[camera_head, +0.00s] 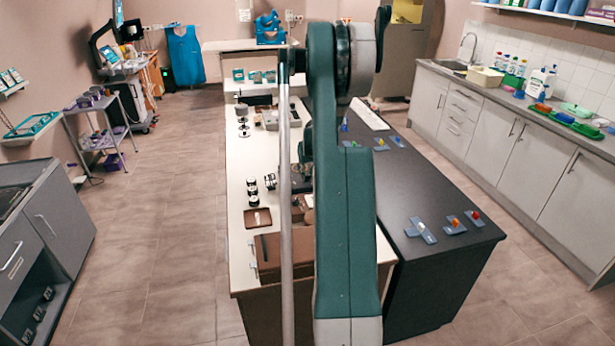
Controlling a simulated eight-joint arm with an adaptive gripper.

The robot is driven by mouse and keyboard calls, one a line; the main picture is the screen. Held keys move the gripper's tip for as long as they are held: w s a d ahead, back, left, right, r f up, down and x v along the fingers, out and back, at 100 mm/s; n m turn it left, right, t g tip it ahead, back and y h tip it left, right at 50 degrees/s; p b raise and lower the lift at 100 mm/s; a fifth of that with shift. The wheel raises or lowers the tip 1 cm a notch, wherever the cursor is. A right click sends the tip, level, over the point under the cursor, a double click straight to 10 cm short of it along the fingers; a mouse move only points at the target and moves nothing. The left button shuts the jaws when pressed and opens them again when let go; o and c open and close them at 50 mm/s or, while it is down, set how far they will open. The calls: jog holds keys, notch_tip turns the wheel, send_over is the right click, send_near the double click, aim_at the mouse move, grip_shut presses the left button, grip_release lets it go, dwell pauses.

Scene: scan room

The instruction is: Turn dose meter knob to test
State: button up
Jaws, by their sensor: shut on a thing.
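My green and grey arm stands in the middle of the head view and covers part of the bench. A dark part of my gripper (304,168) shows low over the white bench top (238,200), just left of the green link. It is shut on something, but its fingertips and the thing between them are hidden. A small dark device (272,182) stands just left of it. A larger grey device (272,119) stands farther back on the bench. No dose meter knob or dial marking can be made out.
Several small black-and-white items (252,192) and a brown tray (257,218) lie at the bench's left. A dark counter (445,260) on the right carries small coloured pieces on blue bases (453,226). A pale pole crosses the view.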

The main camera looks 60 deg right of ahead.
jog(key=m+g, duration=0.1)
jog(key=m, duration=0.2)
jog(key=m+g+h+b, duration=0.1)
jog(key=m, duration=0.1)
jog(key=shift+w+a+m, duration=0.15)
jog(key=shift+m, duration=0.25)
jog(key=m+g, duration=0.1)
jog(key=m, duration=0.1)
jog(key=m+g, duration=0.1)
jog(key=m, duration=0.2)
jog(key=shift+w+m+b, duration=0.15)
jog(key=shift+m+b, duration=0.15)
jog(key=shift+b, duration=0.1)
jog(key=o, duration=0.9)
jog(key=shift+r+h, duration=0.15)
jog(key=shift+h, duration=0.15)
jog(key=shift+v, duration=5.85)
